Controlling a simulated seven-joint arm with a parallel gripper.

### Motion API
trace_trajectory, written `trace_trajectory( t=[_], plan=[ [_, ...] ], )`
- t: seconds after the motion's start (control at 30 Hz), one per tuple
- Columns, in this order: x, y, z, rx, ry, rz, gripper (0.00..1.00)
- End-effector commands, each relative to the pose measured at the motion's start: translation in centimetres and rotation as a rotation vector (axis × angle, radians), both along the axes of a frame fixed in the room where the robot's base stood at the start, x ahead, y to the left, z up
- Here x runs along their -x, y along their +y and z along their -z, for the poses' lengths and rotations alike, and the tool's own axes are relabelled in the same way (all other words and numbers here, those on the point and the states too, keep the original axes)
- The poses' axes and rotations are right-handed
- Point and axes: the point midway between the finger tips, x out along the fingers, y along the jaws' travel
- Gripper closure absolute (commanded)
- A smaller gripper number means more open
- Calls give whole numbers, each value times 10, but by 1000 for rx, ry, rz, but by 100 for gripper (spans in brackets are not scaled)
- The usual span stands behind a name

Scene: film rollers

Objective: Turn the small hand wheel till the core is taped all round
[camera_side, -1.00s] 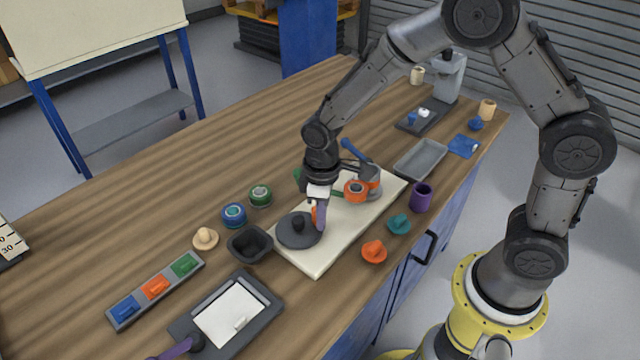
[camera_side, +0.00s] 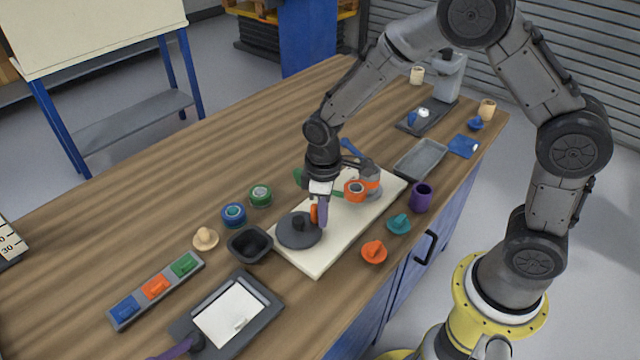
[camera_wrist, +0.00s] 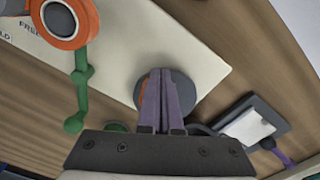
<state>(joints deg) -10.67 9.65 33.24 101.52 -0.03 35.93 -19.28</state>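My gripper (camera_side: 322,222) points down at the disc's right side, beside the knob. In the wrist view the two purple fingers of my gripper (camera_wrist: 163,80) lie close together over the disc (camera_wrist: 187,92). A small orange piece (camera_side: 314,213) shows against the fingers; whether they grip it is hidden. An orange ring around a grey centre (camera_side: 356,187), perhaps the tape, stands farther along the board. A green arm (camera_wrist: 81,80) runs from near it.
A black bowl (camera_side: 250,245), blue roll (camera_side: 234,215) and green roll (camera_side: 260,195) stand left of the board. Orange (camera_side: 374,252) and teal (camera_side: 399,222) knobs and a purple cup (camera_side: 421,197) stand right. A grey tray (camera_side: 421,159) lies beyond.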

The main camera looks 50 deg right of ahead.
Motion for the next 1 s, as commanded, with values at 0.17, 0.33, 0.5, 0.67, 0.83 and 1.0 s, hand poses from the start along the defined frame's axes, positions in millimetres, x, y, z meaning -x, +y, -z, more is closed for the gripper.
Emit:
trace_trajectory(
  t=[0.17,0.33,0.5,0.67,0.83,1.0],
  plan=[
    [-8,0,-5,-2,-10,0,100],
    [-10,0,-6,-2,-10,-1,100],
    [-9,0,-5,-2,-9,-1,100],
    [-11,-3,-4,-2,-7,-1,100],
    [-16,-8,-2,-2,-8,0,100],
    [-16,-9,-2,-2,-7,-1,100]
  ],
)
